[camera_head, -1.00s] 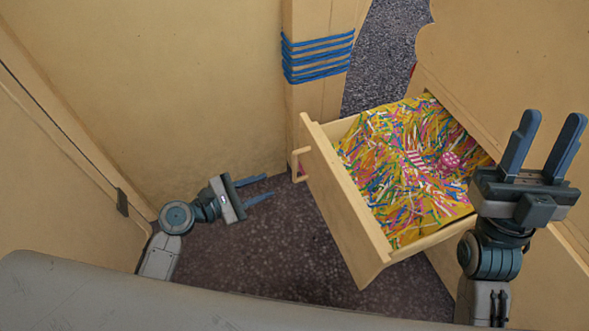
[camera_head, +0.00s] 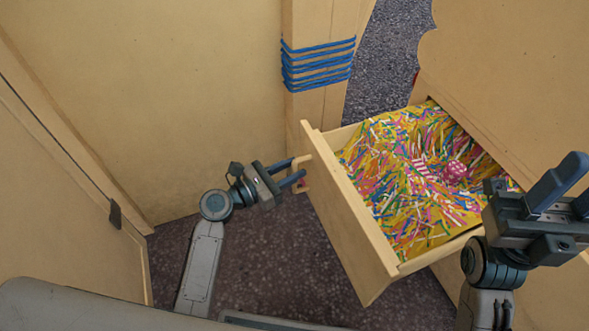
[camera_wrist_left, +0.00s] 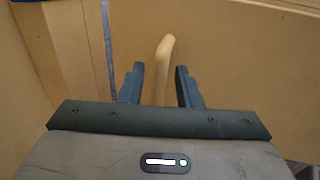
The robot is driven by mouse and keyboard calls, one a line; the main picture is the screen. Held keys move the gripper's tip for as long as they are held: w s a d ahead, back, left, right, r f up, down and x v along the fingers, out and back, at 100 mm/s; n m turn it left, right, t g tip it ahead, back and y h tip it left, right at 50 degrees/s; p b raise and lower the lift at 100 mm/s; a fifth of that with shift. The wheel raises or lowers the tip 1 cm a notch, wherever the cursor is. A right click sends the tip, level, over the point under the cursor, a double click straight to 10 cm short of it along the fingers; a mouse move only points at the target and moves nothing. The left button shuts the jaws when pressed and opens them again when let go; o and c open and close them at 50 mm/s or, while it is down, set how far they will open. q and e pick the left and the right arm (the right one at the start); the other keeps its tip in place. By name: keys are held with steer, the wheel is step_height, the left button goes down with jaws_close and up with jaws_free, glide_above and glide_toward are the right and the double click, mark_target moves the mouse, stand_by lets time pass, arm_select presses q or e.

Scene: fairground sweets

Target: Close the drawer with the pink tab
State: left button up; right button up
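A wooden drawer (camera_head: 345,215) is pulled out of the cabinet at the right. It is filled with coloured paper shreds (camera_head: 400,200). Its wooden handle (camera_head: 300,161) is on the front panel, with a bit of the pink tab (camera_head: 302,182) showing beside it. My left gripper (camera_head: 301,170) is at the handle with its fingers apart. In the left wrist view the handle (camera_wrist_left: 164,62) stands between the two open fingers (camera_wrist_left: 160,88), with gaps on both sides. My right gripper (camera_head: 570,195) is open and empty over the cabinet side, partly cut off by the picture's edge.
A pink-and-white striped sweet (camera_head: 420,166) and a round pink spotted one (camera_head: 456,170) lie on the shreds. A wooden post with blue rope (camera_head: 318,65) stands behind the drawer. Dark floor (camera_head: 265,255) is clear before the drawer; a wooden panel (camera_head: 150,100) stands at left.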

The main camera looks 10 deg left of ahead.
arm_select(q)
steer(key=shift+w+d, duration=0.4)
steer(key=shift+d, duration=0.05)
jaws_close()
